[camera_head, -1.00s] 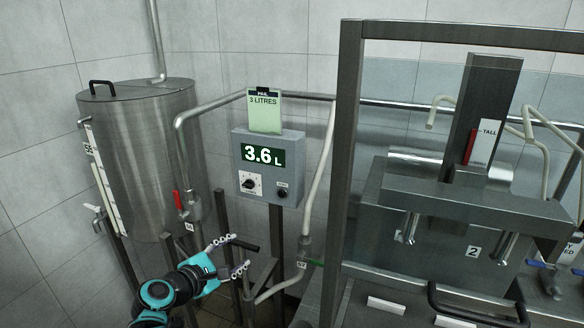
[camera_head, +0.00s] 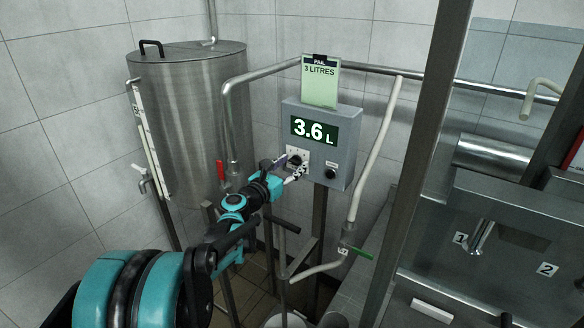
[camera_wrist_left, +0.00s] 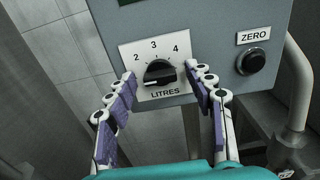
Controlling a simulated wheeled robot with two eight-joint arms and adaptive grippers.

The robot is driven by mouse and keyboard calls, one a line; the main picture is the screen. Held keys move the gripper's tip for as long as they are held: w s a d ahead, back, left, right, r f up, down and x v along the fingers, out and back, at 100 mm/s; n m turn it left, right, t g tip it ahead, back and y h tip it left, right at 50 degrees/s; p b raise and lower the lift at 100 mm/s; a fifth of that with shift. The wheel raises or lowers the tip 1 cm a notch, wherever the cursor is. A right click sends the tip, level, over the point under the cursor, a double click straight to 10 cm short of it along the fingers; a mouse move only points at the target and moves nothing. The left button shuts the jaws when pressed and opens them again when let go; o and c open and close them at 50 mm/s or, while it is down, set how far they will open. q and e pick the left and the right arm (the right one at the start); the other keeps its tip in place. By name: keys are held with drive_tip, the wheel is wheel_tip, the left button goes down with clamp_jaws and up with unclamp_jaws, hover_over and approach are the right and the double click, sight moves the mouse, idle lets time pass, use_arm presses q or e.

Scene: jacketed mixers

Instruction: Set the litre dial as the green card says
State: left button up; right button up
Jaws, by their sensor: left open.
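The green card (camera_head: 320,85) above the control box reads "PAIL 3 LITRES". The grey control box (camera_head: 345,150) has a green display (camera_head: 314,131) showing 3.6 L. The litre dial (camera_wrist_left: 159,73) is a black knob on a white plate marked 2, 3, 4 and LITRES. A pale mark shows at the knob's lower left; its exact setting is hard to read. My left gripper (camera_head: 290,168) is open in front of the dial. In the left wrist view its fingers stand either side of the knob, with no clear contact. My right gripper is not in view.
A black ZERO button (camera_wrist_left: 250,61) sits right of the dial. A steel tank (camera_head: 190,120) stands to the left, with a red-handled valve (camera_head: 220,170) near it. A pipe with a green-handled valve (camera_head: 360,253) runs at the right. A steel frame post (camera_head: 425,130) stands further right.

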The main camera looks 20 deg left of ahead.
use_arm(q)
drive_tip(key=shift+c, duration=0.2)
drive_tip(key=c, duration=1.1)
drive_tip(key=shift+m, duration=0.3)
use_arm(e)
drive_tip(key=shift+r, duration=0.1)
use_arm(q)
drive_tip(key=m+p, duration=0.1)
drive_tip(key=m, duration=0.2)
drive_tip(key=shift+r, duration=0.1)
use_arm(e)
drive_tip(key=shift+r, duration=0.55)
use_arm(q)
drive_tip(key=m+p, duration=0.1)
drive_tip(key=m, duration=0.4)
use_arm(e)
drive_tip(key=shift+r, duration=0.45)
use_arm(q)
drive_tip(key=m+p, duration=0.1)
drive_tip(key=m, duration=0.3)
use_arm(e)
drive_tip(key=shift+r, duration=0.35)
use_arm(q)
drive_tip(key=m, duration=0.5)
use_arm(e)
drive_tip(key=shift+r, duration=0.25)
